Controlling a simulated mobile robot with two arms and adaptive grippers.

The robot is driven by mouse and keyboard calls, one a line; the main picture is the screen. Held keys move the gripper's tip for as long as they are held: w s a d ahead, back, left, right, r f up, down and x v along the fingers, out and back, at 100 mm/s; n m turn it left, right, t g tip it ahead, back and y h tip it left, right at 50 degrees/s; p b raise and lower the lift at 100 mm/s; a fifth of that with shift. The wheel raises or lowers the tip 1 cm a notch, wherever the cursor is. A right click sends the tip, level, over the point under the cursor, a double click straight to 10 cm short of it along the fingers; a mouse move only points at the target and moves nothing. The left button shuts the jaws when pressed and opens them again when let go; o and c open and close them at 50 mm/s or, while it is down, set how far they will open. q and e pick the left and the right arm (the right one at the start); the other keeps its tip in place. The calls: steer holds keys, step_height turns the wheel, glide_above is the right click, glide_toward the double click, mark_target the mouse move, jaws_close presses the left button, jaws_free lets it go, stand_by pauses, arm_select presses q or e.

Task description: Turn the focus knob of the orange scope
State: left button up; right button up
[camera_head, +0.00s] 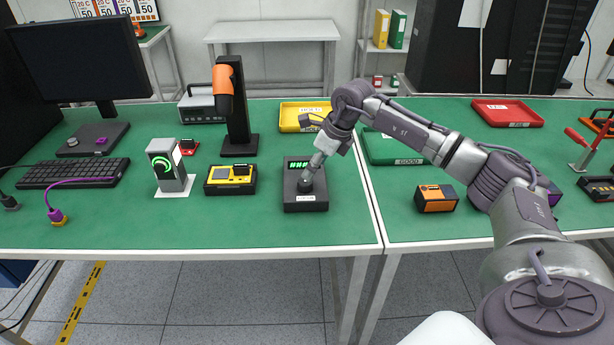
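The orange scope (223,86) is mounted on a tall black stand (240,125) left of the middle of the green bench. I cannot make out its focus knob at this size. My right arm reaches in from the right, and my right gripper (307,183) points down over a black box with a green digital display (306,199). It is to the right of the scope's stand and well apart from it. Its fingers are too small to tell whether they are open or shut, or whether they touch the box. My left gripper is not in view.
A yellow-black meter (231,179) and a grey device with a green ring (169,166) stand left of the box. A yellow tray (306,115) lies behind it. A monitor (80,62) and keyboard (73,173) are at left. An orange-black block (436,199) sits right of the bench seam.

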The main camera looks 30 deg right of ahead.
mark_target(305, 185)
steer(key=p+x, duration=0.1)
steer(key=x, duration=0.5)
steer(key=shift+a+f, duration=0.1)
steer(key=shift+c, duration=0.4)
steer(key=c, duration=1)
steer(key=shift+c, duration=0.3)
